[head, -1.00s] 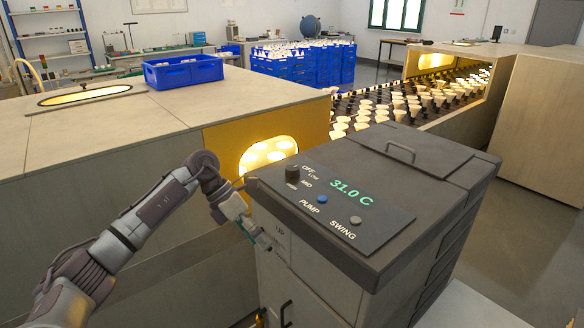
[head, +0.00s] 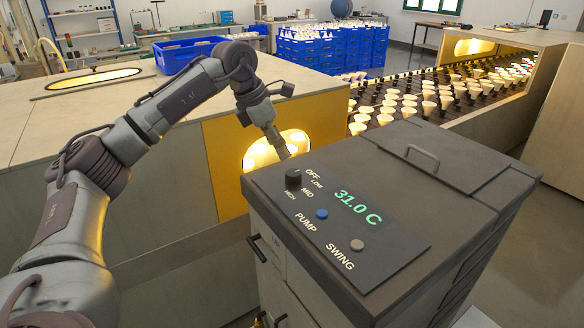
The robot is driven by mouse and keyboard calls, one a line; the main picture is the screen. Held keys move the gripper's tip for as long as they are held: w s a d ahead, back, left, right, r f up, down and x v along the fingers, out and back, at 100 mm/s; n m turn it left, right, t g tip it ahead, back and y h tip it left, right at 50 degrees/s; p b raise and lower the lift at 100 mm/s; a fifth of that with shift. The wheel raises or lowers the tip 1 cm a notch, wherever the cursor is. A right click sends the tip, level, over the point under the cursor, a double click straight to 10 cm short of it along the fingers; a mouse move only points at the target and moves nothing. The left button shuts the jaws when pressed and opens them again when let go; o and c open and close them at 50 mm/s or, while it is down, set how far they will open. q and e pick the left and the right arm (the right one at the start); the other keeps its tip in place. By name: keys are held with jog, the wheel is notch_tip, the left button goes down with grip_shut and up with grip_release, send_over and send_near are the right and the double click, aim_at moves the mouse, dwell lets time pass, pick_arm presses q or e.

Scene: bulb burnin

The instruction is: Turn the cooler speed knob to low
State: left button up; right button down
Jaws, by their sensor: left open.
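The cooler (head: 440,235) is a dark-topped box with a panel on top. Its speed knob (head: 293,179) is a small black cylinder standing at the panel's upper left. OFF, LOW, MID and HIGH are printed around the knob; which one it points at is too small to tell. My left gripper (head: 284,154) is open and points down just behind the knob, apart from it in the picture. The fingers are small and seen from the side against the glowing opening. My right gripper is not in view.
The panel also carries a green 31.0 C display (head: 358,207), a blue PUMP button (head: 322,214) and a grey SWING button (head: 357,245). A lid handle (head: 422,157) rises at the back. The yellow-framed lit opening (head: 262,152) is behind the cooler's left side.

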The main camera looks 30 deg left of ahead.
aim_at(292, 173)
pick_arm(q)
jog(key=p+x, duration=0.1)
jog(key=x, duration=0.7)
jog(key=shift+w+f+p, duration=0.25)
jog(key=shift+f+p, duration=0.1)
jog(key=shift+f, duration=0.2)
jog(key=shift+c, duration=0.7)
jog(key=c, duration=1)
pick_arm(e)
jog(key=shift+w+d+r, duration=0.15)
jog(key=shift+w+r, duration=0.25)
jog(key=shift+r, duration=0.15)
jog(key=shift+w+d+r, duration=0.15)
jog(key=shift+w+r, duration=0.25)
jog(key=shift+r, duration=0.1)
